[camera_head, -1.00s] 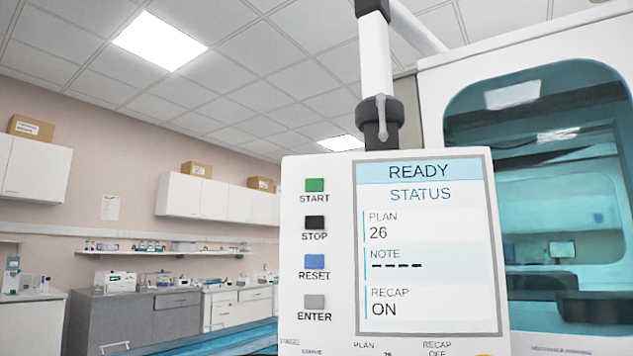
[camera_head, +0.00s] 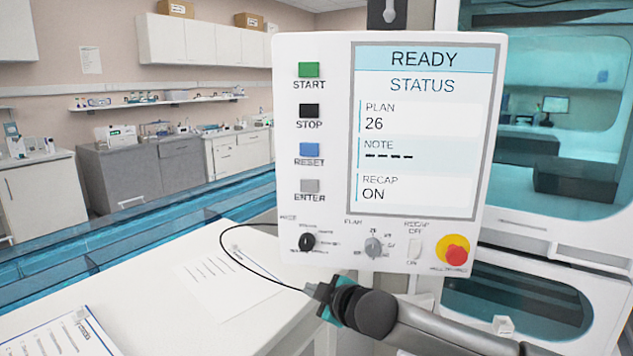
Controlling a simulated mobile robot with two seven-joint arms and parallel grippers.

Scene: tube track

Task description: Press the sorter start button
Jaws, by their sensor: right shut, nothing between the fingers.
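The sorter's control panel (camera_head: 420,259) hangs upright in the middle of the head view. Its green START button (camera_head: 309,70) is at the top left of the panel, above the black STOP (camera_head: 311,111), blue RESET (camera_head: 309,149) and grey ENTER (camera_head: 309,186) buttons. The screen (camera_head: 414,143) reads READY, plan 26, recap ON. My right gripper (camera_head: 314,291) is below the panel's lower edge, well under the START button and apart from it. It is shut and empty. My left gripper is not in view.
A red emergency knob (camera_head: 456,255) on yellow, two rotary knobs and a recap switch line the panel's bottom. A white table (camera_head: 160,280) with papers lies lower left. A blue-sided track (camera_head: 120,235) runs behind it. A glass-fronted machine (camera_head: 577,230) stands right.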

